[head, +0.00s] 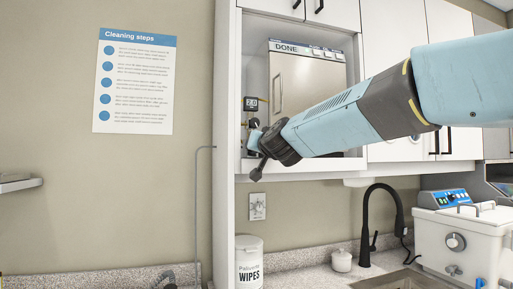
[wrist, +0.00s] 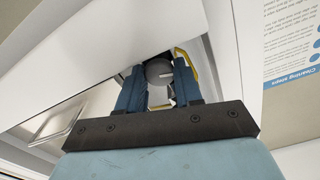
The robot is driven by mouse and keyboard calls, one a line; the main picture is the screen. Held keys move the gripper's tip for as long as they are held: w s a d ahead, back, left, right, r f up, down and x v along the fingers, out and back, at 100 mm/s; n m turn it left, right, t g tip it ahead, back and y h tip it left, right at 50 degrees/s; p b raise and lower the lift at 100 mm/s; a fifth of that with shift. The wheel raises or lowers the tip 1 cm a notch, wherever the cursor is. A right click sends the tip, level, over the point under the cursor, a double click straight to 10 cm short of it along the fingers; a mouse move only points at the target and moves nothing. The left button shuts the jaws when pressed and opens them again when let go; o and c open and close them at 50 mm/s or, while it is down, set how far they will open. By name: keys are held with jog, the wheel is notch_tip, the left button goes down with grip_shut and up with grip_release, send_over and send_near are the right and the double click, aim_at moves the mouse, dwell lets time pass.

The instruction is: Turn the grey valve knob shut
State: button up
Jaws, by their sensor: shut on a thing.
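The grey valve knob (wrist: 158,73) shows in the wrist view between the two blue fingers, with a pale mark on its face. My gripper (wrist: 157,78) is shut on the knob, one finger on each side of it. In the head view my gripper (head: 252,140) reaches the left side of the cabinet bay, just below a small gauge (head: 251,104) reading about 2.0. The knob is hidden there behind my gripper and wrist.
An autoclave (head: 290,75) with a display reading DONE stands in the bay, partly behind my arm. The bay's white left wall (head: 226,150) is close to my gripper. Below are a wipes tub (head: 249,264), a black tap (head: 366,225) and a white bath unit (head: 455,245).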

jog(key=m, duration=0.4)
jog(key=shift+d, duration=0.1)
jog(key=shift+f+m, duration=0.1)
jog(key=shift+m, duration=1.5)
jog(key=shift+w, duration=0.1)
jog(key=o, duration=1)
jog(key=shift+f, duration=0.1)
